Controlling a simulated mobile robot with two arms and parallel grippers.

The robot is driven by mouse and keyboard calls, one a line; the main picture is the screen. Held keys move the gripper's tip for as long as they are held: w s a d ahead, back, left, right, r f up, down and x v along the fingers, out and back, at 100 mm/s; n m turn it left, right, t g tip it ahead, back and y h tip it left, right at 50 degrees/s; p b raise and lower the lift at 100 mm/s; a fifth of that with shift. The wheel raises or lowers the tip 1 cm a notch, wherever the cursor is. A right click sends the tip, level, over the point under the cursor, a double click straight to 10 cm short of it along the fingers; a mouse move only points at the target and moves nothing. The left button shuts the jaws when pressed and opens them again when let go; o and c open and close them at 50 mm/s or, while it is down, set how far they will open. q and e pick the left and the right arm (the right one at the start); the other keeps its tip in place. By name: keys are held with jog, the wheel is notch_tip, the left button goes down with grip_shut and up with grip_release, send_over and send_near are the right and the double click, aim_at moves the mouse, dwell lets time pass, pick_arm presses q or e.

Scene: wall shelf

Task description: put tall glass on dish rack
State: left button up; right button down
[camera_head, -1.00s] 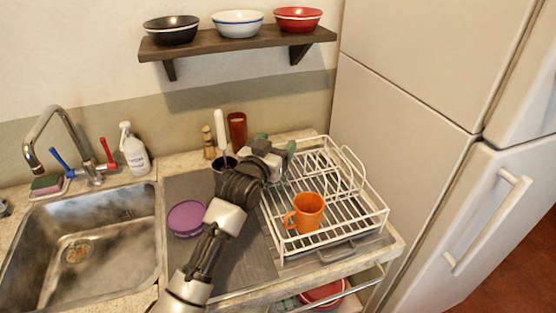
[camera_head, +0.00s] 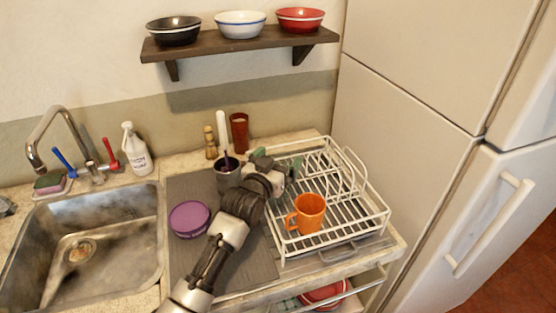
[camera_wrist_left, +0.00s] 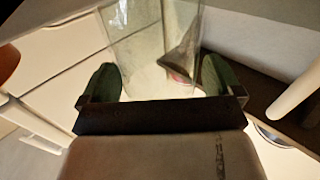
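My left gripper (camera_head: 276,158) is over the back left part of the white wire dish rack (camera_head: 385,212). In the left wrist view a clear tall glass (camera_wrist_left: 150,55) stands between the two green fingertips (camera_wrist_left: 160,80), which look closed on its sides. The glass is too transparent to make out in the head view. An orange mug (camera_head: 311,212) stands in the front part of the rack. My right gripper is in neither view.
A dark utensil cup (camera_head: 228,178), a reddish-brown cup (camera_head: 239,132) and a wooden grinder (camera_head: 210,143) stand left of the rack. A purple bowl (camera_head: 188,218) is on the grey mat. The fridge (camera_head: 415,130) closes off the right. A bowl shelf (camera_head: 232,43) hangs above.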

pick_arm(q)
jog(key=shift+r, duration=0.1)
jog(key=b+v, duration=0.1)
jog(key=v, duration=1.1)
